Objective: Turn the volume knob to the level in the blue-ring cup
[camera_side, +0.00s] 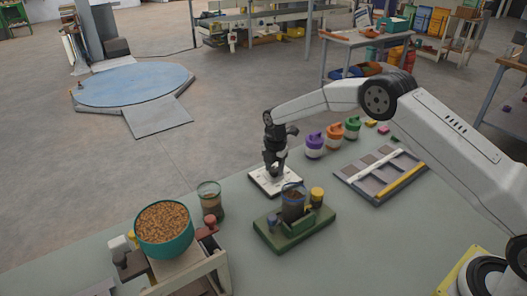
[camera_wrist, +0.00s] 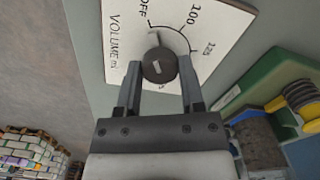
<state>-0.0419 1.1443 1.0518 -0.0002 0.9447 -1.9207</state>
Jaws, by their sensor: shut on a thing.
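The dark round volume knob (camera_wrist: 158,68) sits on a white dial plate (camera_wrist: 110,30) marked OFF, 100, 125 and VOLUME ml. My gripper (camera_wrist: 160,72) is shut on the knob, one finger on each side. A pale pointer lies beyond the knob, between OFF and 100. In the side view, my gripper (camera_side: 272,168) reaches down onto the dial plate (camera_side: 265,186) and hides the knob.
A teal bowl of grains (camera_side: 165,255) and a clear jar (camera_side: 210,205) stand at the front left. Purple, orange and green lidded jars (camera_side: 334,136) stand behind the plate. A grey tray (camera_side: 350,178) lies at right.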

